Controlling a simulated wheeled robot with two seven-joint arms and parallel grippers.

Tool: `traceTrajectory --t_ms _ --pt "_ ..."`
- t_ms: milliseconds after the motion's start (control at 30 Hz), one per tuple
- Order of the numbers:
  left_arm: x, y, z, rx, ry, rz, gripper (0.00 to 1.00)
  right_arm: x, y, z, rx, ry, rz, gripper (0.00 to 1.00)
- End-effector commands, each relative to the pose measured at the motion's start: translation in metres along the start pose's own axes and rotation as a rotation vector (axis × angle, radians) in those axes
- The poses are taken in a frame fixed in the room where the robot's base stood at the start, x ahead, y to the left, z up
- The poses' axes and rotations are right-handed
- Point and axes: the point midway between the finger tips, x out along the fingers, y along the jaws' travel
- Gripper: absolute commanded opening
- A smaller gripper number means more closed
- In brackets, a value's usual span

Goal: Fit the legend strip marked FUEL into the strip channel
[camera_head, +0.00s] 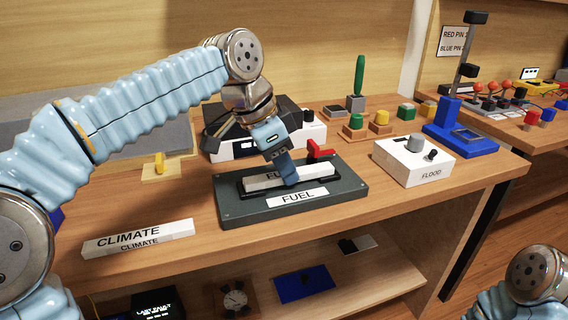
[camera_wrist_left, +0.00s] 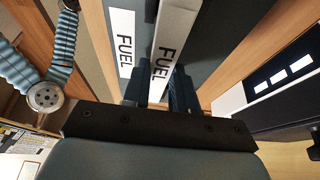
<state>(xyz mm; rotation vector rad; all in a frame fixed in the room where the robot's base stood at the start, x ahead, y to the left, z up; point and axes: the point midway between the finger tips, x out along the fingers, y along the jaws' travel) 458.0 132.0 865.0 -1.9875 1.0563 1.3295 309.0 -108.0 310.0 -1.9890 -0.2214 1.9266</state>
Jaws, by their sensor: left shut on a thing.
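The white legend strip marked FUEL (camera_head: 260,182) lies lengthwise over the black strip channel (camera_head: 242,192) on a dark grey base plate (camera_head: 350,186). My left gripper (camera_head: 287,178) reaches down from above and is shut on the strip, covering part of its lettering. In the left wrist view the strip (camera_wrist_left: 174,40) runs between the two fingers (camera_wrist_left: 160,92). Whether it sits fully down in the channel is hard to tell. A white FUEL label (camera_head: 298,198) is on the plate's front. My right gripper is out of view; only part of that arm shows.
A CLIMATE strip (camera_head: 138,238) lies at the front left of the table. A red lever (camera_head: 319,151) stands behind the channel. A FLOOD box (camera_head: 414,161) is to the right, and a black-and-white unit (camera_head: 232,147) is behind. The wood between plate and CLIMATE strip is clear.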

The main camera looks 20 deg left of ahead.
Motion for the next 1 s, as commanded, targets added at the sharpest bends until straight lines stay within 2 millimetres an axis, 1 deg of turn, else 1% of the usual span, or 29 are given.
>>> traceTrajectory --t_ms 267,300,367,400,467,800,867,967,1000 --pt "0.007 0.0 0.003 0.0 0.001 0.0 0.0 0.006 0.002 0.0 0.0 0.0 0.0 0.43" --pt "0.006 0.0 0.002 0.0 0.001 -0.001 0.33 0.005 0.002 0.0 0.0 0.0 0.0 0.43" --pt "0.006 0.0 0.002 0.0 0.001 -0.001 0.42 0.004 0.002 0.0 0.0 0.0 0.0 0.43" --pt "0.006 0.0 0.002 0.0 0.001 0.0 0.48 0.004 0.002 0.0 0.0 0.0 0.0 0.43" --pt "0.006 0.0 0.002 0.0 0.001 0.0 0.57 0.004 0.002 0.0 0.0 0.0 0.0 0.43" --pt "0.005 0.0 0.002 0.0 0.001 -0.001 0.57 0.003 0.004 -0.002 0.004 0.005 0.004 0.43" --pt "-0.003 -0.001 0.001 0.0 0.003 -0.002 0.57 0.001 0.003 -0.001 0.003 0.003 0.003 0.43" --pt "-0.022 -0.001 0.001 -0.001 0.005 -0.003 0.57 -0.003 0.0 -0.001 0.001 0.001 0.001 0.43" --pt "-0.032 -0.001 0.001 0.0 0.004 -0.003 0.57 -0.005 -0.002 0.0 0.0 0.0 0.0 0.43"
